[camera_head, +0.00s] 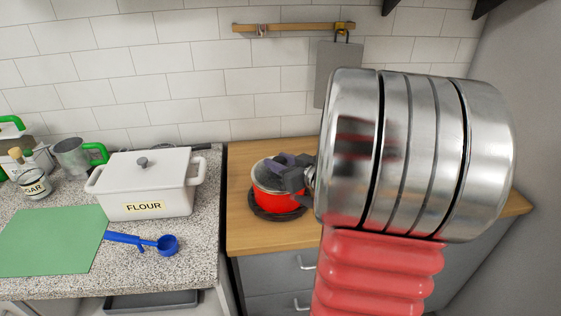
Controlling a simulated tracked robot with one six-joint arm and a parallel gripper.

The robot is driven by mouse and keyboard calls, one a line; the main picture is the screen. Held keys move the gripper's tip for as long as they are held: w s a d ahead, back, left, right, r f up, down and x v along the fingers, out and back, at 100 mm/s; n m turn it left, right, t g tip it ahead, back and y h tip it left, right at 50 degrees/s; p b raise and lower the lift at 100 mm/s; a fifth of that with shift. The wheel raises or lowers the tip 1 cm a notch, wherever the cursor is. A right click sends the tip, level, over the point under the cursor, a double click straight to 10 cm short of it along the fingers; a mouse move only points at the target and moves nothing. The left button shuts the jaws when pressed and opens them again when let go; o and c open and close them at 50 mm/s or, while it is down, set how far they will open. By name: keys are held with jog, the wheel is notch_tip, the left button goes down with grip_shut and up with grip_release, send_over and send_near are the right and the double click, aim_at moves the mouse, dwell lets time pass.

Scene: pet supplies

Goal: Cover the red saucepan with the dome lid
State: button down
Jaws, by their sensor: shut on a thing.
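The red saucepan (277,204) stands on a dark round trivet (252,213) on the wooden counter, left of my large metal arm link. The grey dome lid (266,177) shows over the pan's mouth, partly hidden by my gripper. My gripper (281,163) is directly above the pan, its dark fingers shut on the top of the dome lid. The lid looks level with the rim on the left side; its right side is hidden, so I cannot tell whether it touches all round.
On the speckled counter at left are a white flour box (150,190), a blue scoop (150,242), a green mat (50,240), a sugar jar (35,182) and a metal mug (72,156). A grey board (325,75) hangs behind my arm. Wooden counter (250,240) is bare before the pan.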

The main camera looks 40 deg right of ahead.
dwell(0.4)
jog(key=c, duration=1.2)
grip_release()
jog(key=shift+s, duration=0.1)
jog(key=v, duration=1.3)
jog(key=shift+s, duration=0.3)
